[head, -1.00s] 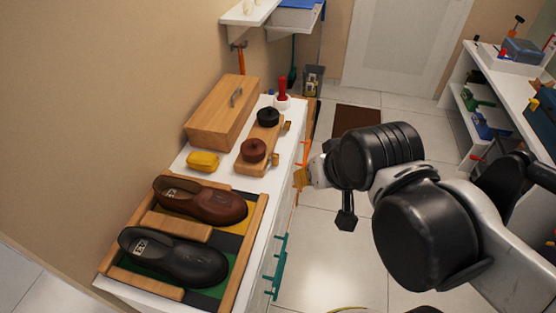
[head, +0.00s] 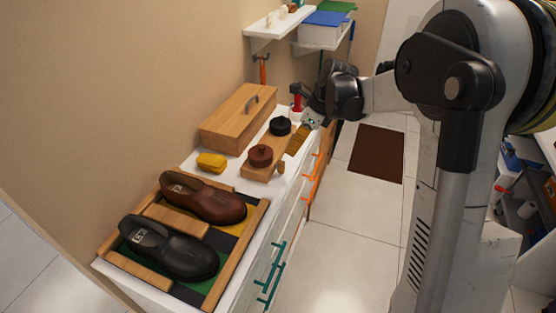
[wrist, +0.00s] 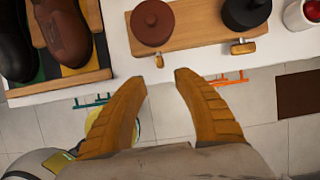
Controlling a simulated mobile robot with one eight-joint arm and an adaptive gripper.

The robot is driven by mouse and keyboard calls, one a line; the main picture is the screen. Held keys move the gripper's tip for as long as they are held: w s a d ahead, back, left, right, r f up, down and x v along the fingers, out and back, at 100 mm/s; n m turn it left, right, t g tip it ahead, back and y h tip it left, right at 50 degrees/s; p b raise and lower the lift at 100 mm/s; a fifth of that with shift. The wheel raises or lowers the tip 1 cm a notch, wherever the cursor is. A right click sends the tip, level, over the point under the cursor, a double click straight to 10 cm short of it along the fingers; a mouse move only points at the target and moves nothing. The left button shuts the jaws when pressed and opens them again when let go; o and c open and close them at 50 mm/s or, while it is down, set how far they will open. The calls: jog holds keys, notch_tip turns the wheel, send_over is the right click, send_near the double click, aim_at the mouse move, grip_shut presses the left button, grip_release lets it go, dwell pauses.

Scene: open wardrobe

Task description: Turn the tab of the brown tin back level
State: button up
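The brown tin (head: 260,155) sits on a wooden board (head: 252,172) on the white cabinet top. It also shows at the top of the wrist view (wrist: 152,22). Its small tab (wrist: 159,61) sticks out at the board's front edge and looks narrow and upright, unlike the black tin's wide, flat tab (wrist: 243,47). The black tin (head: 280,126) stands beside the brown one. My gripper (wrist: 158,77) is open and empty, its orange-brown fingers apart. In the wrist view the tab lies just beyond the fingertips, between their lines; contact is not visible.
A shoe tray (head: 237,270) with a black shoe and a brown shoe stands at the near end. A yellow object (head: 211,162) and a wooden box (head: 238,120) lie behind the board. Orange handles (head: 315,178) and teal handles (head: 272,275) project from the cabinet front.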

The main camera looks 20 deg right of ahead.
aim_at(283, 162)
jog(key=b+x, duration=0.4)
jog(key=x, duration=0.6)
jog(key=shift+f, duration=0.35)
grip_shut()
